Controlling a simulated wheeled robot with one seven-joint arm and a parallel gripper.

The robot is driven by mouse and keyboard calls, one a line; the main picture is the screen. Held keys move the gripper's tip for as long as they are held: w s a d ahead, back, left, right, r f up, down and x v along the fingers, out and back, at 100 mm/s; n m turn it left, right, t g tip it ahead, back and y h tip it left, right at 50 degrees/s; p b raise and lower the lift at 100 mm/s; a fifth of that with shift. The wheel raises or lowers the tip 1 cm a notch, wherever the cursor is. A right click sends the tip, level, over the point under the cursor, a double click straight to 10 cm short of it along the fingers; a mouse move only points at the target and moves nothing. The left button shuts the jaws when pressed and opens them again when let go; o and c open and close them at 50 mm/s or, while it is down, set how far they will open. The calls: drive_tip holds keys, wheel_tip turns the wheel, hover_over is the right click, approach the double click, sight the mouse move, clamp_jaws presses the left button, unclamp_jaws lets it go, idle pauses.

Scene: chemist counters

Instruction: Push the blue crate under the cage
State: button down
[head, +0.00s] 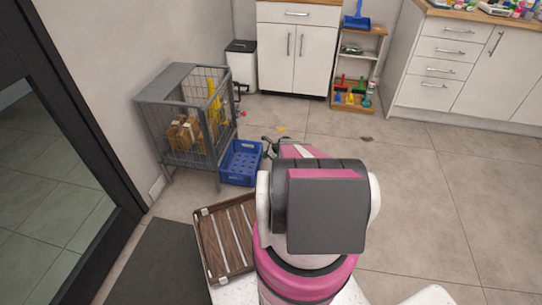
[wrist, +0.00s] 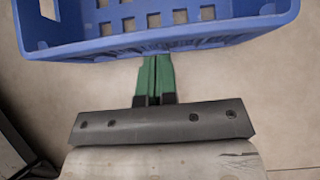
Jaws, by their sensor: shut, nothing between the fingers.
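The blue crate (head: 240,163) stands on the floor at the right front corner of the grey wire cage (head: 187,118). The cage stands on legs against the left wall, with brown boxes and a yellow thing inside. In the head view the crate is to the right of the cage's front leg. In the wrist view the crate (wrist: 160,42) fills the top of the picture. My gripper (wrist: 153,62) has its green fingers shut and empty, with the tips at the crate's near wall. I cannot tell whether they touch it. In the head view my arm hides most of the gripper.
A slatted wooden rack (head: 228,238) lies on the floor in front of the crate. A dark mat (head: 150,265) lies to its left, near a dark-framed glass door (head: 50,150). A white bin (head: 241,66) stands behind the cage.

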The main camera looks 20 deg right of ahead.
drive_tip(key=shift+w+a, duration=0.35)
drive_tip(key=shift+a, duration=0.25)
drive_tip(key=shift+a, duration=0.1)
drive_tip(key=w+a, duration=0.4)
drive_tip(key=a, duration=0.3)
drive_tip(key=w+a, duration=0.5)
drive_tip(key=a, duration=0.3)
drive_tip(key=shift+w, duration=0.25)
